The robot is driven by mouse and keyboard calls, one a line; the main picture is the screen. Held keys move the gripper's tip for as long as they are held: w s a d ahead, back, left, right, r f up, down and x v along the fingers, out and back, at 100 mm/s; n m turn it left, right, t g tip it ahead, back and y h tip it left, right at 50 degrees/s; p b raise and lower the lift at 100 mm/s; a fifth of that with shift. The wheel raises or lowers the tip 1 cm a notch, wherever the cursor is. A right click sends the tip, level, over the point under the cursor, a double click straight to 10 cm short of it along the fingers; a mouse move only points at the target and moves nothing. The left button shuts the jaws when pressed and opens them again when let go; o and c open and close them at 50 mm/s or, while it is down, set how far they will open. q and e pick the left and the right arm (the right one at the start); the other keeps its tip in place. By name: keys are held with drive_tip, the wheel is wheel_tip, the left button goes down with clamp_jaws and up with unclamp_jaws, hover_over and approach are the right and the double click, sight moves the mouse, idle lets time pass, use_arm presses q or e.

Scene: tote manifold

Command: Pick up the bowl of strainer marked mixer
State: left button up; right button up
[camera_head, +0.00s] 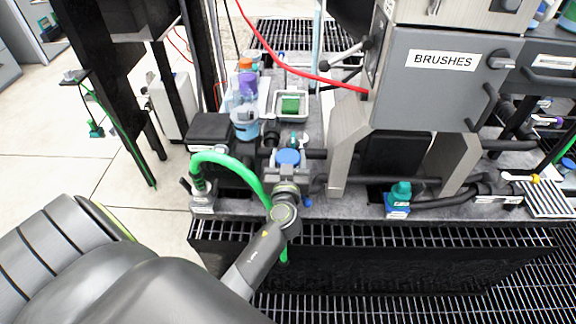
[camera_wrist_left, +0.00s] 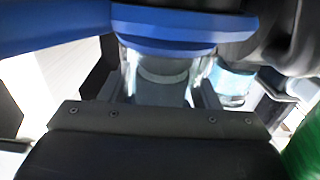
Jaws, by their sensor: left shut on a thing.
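The strainer has a blue cap (camera_head: 288,157), seen from above in the head view near the front of the grey bench. In the left wrist view the blue head (camera_wrist_left: 180,25) fills the top, and the clear bowl (camera_wrist_left: 163,72) hangs below it, still against it. My left gripper (camera_head: 287,172) is at the strainer from the front. Its fingers (camera_wrist_left: 162,92) stand on both sides of the clear bowl and are shut on it. In the head view the gripper hides the bowl. I cannot read a mixer mark. My right gripper is not in view.
A green hose (camera_head: 233,160) arches close beside the left gripper. A blue tub (camera_head: 245,129) with bottles and a tray (camera_head: 291,107) with a green item stand behind. A grey BRUSHES cabinet (camera_head: 440,80) stands at right. Black grating (camera_head: 400,237) lies along the bench front.

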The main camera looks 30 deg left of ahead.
use_arm(q)
drive_tip(key=shift+r, duration=0.55)
wheel_tip(320, 180, up, 9)
drive_tip(key=shift+p, duration=1.2)
